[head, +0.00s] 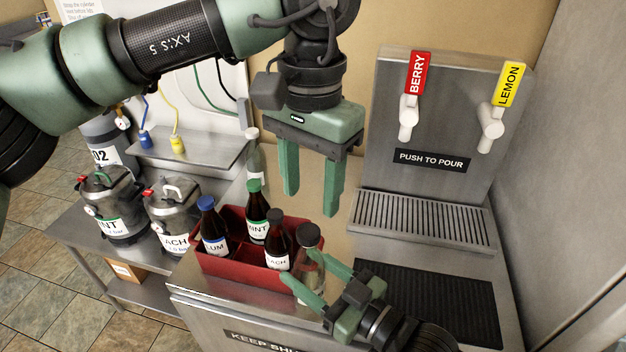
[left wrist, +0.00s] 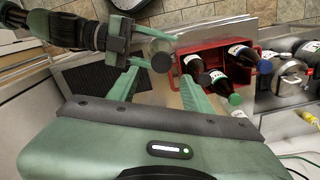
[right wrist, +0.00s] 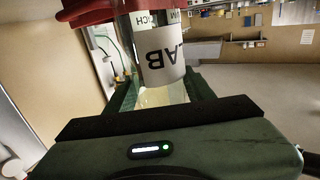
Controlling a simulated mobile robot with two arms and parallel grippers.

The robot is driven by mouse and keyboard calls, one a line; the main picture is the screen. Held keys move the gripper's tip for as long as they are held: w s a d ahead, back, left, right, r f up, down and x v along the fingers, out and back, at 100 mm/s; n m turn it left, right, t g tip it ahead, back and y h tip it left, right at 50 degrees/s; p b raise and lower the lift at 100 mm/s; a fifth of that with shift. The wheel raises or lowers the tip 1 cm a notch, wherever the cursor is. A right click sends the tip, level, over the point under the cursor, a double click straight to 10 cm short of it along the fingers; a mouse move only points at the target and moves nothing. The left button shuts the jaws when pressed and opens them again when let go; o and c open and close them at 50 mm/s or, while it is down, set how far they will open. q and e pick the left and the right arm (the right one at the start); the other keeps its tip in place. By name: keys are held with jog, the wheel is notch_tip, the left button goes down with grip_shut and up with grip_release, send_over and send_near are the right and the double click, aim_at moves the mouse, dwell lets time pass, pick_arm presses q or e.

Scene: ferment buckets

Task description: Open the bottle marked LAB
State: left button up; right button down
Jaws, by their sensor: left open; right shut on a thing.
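The bottle marked LAB (right wrist: 163,55) is held in my right gripper (head: 312,272); its label is readable but inverted in the right wrist view. My left gripper (head: 311,202) is open and empty, pointing down above the bottle. In the left wrist view, the bottle's round top (left wrist: 160,60) shows beyond and between the left fingers, apart from them.
The red crate (head: 233,268) holds dark bottles with blue (head: 206,203), green (head: 256,186) and dark (head: 277,229) caps. Another clear bottle (head: 255,155) stands behind. A tap dispenser (head: 440,130) and black mat (head: 430,296) are at the right. Metal kegs (head: 108,205) stand left.

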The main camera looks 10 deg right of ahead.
aim_at(311, 231)
pick_arm(q)
notch_tip(311, 231, down, 7)
jog(key=shift+f, duration=0.2)
dwell(0.3)
